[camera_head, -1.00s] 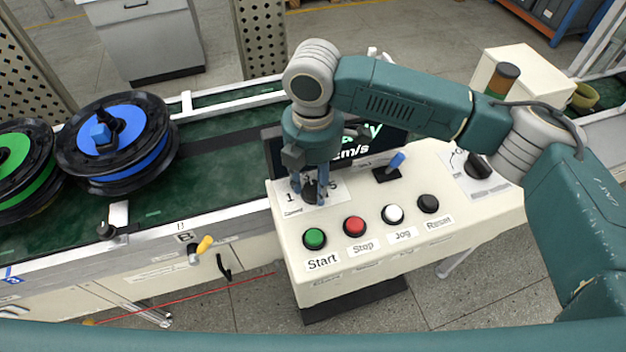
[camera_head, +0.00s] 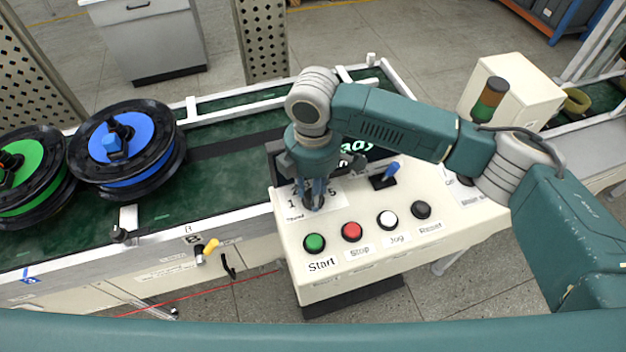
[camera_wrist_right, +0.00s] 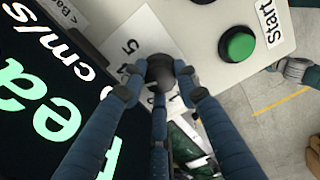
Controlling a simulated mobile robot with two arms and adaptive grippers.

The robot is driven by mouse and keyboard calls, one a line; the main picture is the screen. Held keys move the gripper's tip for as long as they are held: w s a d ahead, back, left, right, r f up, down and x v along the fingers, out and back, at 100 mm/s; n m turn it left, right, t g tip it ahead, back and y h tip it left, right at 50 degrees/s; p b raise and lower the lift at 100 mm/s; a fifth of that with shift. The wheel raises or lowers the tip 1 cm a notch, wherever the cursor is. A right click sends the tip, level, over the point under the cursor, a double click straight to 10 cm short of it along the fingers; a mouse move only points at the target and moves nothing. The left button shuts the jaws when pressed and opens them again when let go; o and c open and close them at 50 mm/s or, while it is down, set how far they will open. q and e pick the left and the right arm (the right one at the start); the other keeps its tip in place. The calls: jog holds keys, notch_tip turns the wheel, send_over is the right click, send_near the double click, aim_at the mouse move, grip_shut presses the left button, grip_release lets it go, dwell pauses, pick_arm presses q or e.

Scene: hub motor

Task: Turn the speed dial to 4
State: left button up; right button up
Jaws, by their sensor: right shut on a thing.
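The speed dial is a dark round knob on a white numbered label (camera_head: 333,195) at the left of the control panel (camera_head: 450,212). In the head view my right gripper (camera_head: 314,203) comes down over the dial and hides most of it. In the right wrist view the dark dial (camera_wrist_right: 161,70) sits between the blue fingertips of the right gripper (camera_wrist_right: 160,82), which are shut on it. The number 5 on the label shows beside it; the pointer's setting is hidden or too blurred to tell. My left gripper is not in view.
Green Start (camera_head: 315,243), red Stop (camera_head: 351,231), white Jog (camera_head: 387,220) and black Reset (camera_head: 421,210) buttons line the panel's front. A blue lever (camera_head: 390,172) stands right of the dial. A dark display (camera_head: 371,157) is behind. Reels (camera_head: 135,175) lie on the green conveyor at left.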

jog(key=shift+w+m, duration=0.1)
jog(key=shift+m, duration=0.3)
jog(key=o, duration=0.9)
jog(key=shift+d, duration=0.1)
notch_tip(320, 180, up, 12)
jog(key=shift+r, duration=0.1)
jog(key=shift+o, duration=1.3)
